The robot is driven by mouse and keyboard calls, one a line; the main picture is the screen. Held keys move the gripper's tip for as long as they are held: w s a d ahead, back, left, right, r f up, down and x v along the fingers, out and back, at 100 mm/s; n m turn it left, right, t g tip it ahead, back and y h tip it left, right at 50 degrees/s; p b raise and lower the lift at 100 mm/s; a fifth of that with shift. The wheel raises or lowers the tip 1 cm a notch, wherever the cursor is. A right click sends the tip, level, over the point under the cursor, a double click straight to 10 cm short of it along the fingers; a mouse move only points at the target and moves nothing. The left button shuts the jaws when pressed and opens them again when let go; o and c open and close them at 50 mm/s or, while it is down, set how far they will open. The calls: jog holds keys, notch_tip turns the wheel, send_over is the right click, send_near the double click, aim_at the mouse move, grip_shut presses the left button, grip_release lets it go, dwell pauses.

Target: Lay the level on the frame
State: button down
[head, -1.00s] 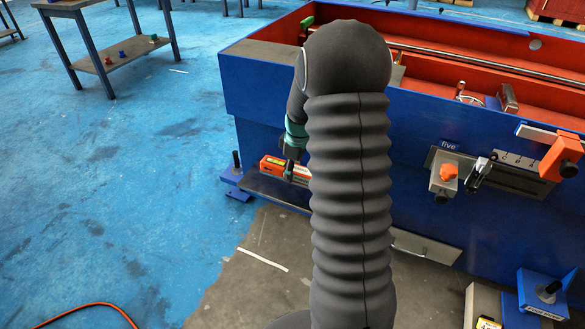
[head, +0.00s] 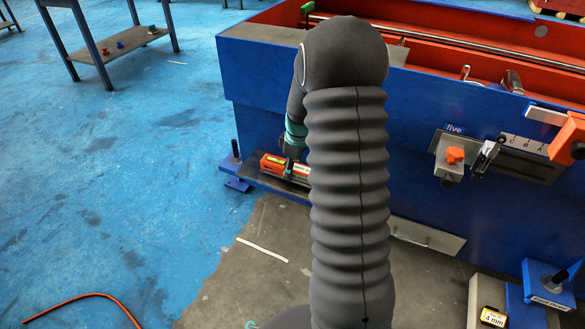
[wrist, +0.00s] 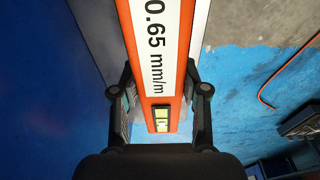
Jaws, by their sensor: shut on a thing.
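The level is an orange bar (head: 273,164) with a white face marked 0.65 mm/m and a yellow-green vial near one end. It also shows large in the wrist view (wrist: 158,60). My gripper (wrist: 160,105) is shut on it, one finger on each side near the vial end. In the head view my gripper (head: 293,160) is partly behind my arm, which hides the level's right end. The frame is a large blue machine bed (head: 265,85) with a red inside. The level is at its near left side, low; I cannot tell whether it touches the dark ledge there.
A control panel marked "five" (head: 500,160) with knobs is on the frame's right. A box marked 4 mm (head: 492,315) and a blue block (head: 550,285) stand at bottom right. A metal table (head: 120,45) is far left. An orange cable (head: 85,303) lies on open blue floor.

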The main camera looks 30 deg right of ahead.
jog(key=shift+f+b, duration=0.3)
jog(key=shift+f, duration=0.45)
jog(key=c, duration=0.5)
grip_release()
jog(key=r, duration=0.8)
jog(key=s+d+r, duration=0.1)
jog(key=r, duration=0.3)
